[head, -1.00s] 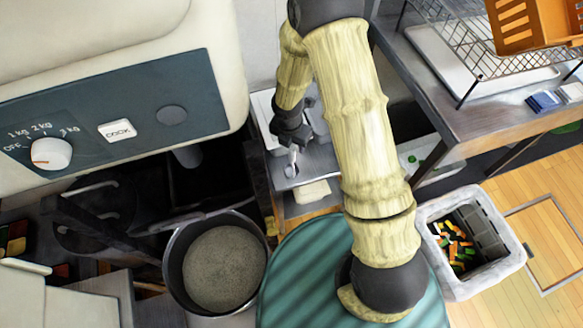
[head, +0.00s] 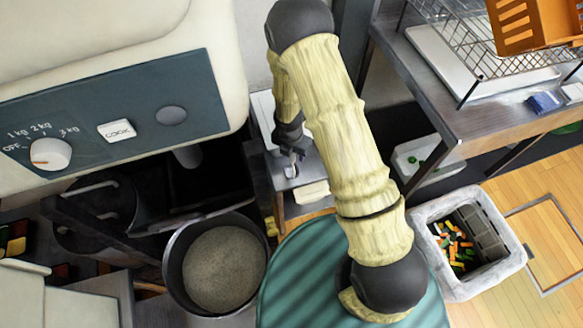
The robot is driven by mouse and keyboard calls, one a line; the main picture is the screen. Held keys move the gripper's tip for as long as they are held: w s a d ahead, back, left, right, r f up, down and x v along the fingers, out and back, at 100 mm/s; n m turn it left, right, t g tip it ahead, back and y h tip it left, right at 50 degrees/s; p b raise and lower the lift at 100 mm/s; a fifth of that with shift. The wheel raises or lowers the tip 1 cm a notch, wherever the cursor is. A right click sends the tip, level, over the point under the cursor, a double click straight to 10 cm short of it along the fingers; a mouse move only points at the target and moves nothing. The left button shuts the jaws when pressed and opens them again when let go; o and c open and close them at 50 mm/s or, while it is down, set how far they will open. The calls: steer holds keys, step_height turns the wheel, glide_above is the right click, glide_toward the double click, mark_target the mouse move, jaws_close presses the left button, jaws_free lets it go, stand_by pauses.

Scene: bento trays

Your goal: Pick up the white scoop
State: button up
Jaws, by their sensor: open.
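A small white piece (head: 291,171), which looks like part of the white scoop, stands up in a grey metal holder (head: 301,178) at the middle of the head view. Its full shape is too small and too covered to make out. My gripper (head: 292,154) points down just above this white piece, with its jaws open. Whether the fingers are around the piece or only over it cannot be told. A pale block-like item (head: 312,192) sits just below and to the right of the holder.
A pot of grey-beige contents (head: 225,263) stands at lower left, under the big machine with the COOK button (head: 117,130). A bin (head: 440,206) with colourful scraps stands at right. A counter edge with a wire rack (head: 490,45) is at upper right.

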jaws_close()
steer(key=shift+r, duration=0.1)
step_height(320, 180, up, 10)
steer(key=shift+f+p, duration=0.1)
steer(key=shift+p, duration=0.5)
stand_by(0.5)
